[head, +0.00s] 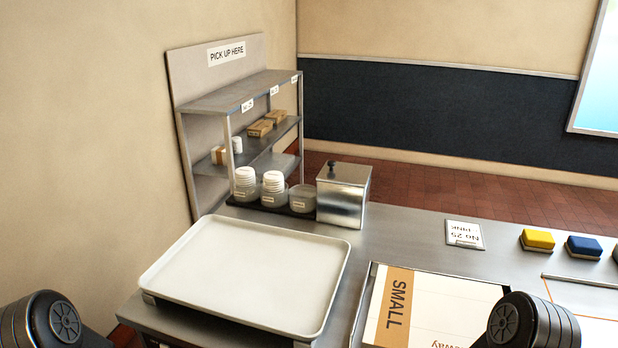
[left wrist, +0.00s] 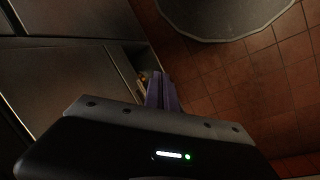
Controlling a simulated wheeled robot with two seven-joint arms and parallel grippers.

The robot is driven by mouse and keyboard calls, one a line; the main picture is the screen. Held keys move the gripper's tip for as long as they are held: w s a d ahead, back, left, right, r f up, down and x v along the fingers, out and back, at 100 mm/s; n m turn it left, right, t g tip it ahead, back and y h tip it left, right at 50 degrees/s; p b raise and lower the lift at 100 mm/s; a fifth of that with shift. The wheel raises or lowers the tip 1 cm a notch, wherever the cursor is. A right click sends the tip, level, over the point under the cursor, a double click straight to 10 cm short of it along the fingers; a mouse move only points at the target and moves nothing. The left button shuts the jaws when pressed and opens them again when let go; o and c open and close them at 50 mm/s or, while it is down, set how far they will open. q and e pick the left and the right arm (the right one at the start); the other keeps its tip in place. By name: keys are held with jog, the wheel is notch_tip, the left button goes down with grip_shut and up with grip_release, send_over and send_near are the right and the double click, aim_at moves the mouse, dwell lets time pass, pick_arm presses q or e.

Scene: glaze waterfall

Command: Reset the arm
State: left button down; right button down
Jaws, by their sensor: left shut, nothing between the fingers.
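My left gripper (left wrist: 162,88) shows in the left wrist view. Its purple fingers are together, with nothing between them. It is over dark space beside a grey metal cabinet front, with a red tiled floor to the right. In the head view only dark round joints of my arms show at the bottom left and bottom right corners. Neither gripper is in the head view.
A white tray (head: 190,262) lies on the steel counter (head: 415,235). Behind it stand a shelf (head: 225,95), stacked cups (head: 273,182) and a metal box (head: 343,195). A "SMALL" box (head: 440,300), yellow sponge (head: 537,240) and blue sponge (head: 583,247) are right.

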pick_arm(q)
jog(key=s+d+f+m+g, duration=0.1)
jog(key=s+d+f+m, duration=0.15)
jog(key=s+d, duration=0.55)
jog(key=shift+w+d+r+m+h, duration=0.2)
jog(key=shift+w+r+m, duration=0.15)
jog(key=shift+w+m, duration=0.1)
jog(key=shift+w+d+r+m+h, duration=0.2)
jog(key=shift+w+r+m, duration=0.15)
jog(key=shift+w, duration=0.1)
